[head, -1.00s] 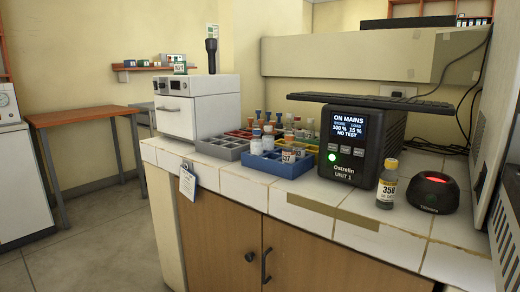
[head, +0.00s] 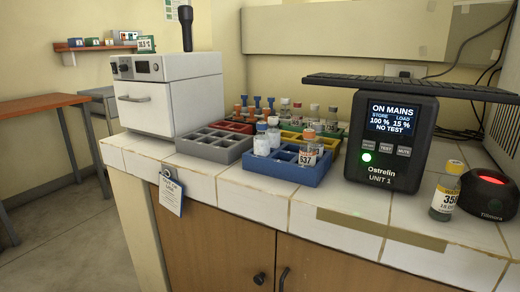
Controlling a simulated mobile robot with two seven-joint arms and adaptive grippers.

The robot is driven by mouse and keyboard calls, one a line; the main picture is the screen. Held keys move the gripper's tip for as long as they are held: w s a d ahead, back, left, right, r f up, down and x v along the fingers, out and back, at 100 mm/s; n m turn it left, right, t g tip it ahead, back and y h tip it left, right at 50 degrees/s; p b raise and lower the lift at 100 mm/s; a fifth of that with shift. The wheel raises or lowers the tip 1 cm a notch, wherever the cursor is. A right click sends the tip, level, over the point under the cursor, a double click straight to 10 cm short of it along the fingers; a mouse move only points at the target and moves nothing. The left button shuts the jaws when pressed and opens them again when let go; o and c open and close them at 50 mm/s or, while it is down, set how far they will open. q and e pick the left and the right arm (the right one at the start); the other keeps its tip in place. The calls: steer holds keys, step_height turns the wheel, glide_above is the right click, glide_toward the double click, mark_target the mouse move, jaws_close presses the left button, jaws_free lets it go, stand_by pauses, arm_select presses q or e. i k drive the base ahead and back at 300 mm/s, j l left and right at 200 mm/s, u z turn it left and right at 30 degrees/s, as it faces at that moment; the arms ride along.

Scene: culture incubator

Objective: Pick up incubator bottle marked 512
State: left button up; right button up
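No bottle with a readable 512 shows. A bottle with a yellow cap and a label starting 35 (head: 446,195) stands upright on the white-tiled counter at the right. A bottle marked 537 (head: 308,153) stands in the blue divided tray (head: 297,178). Two white-capped bottles (head: 262,143) stand in the same tray, their labels not readable. More bottles (head: 308,112) stand in the trays behind, too small to read. The white incubator-like box (head: 185,103) at the left of the counter has its door shut. Neither of my grippers is in view.
A grey tray (head: 212,150) stands left of the blue tray. The Ostrelin unit (head: 391,143), with a dark keyboard (head: 420,88) above it, and a round black device (head: 488,195) fill the right.

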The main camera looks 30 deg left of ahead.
mark_target(262, 141)
steer(key=k+j, duration=0.1)
steer(key=j, duration=0.35)
steer(key=k+j, duration=0.1)
steer(key=j, duration=0.4)
steer(key=k+j, duration=0.1)
steer(key=j, duration=0.35)
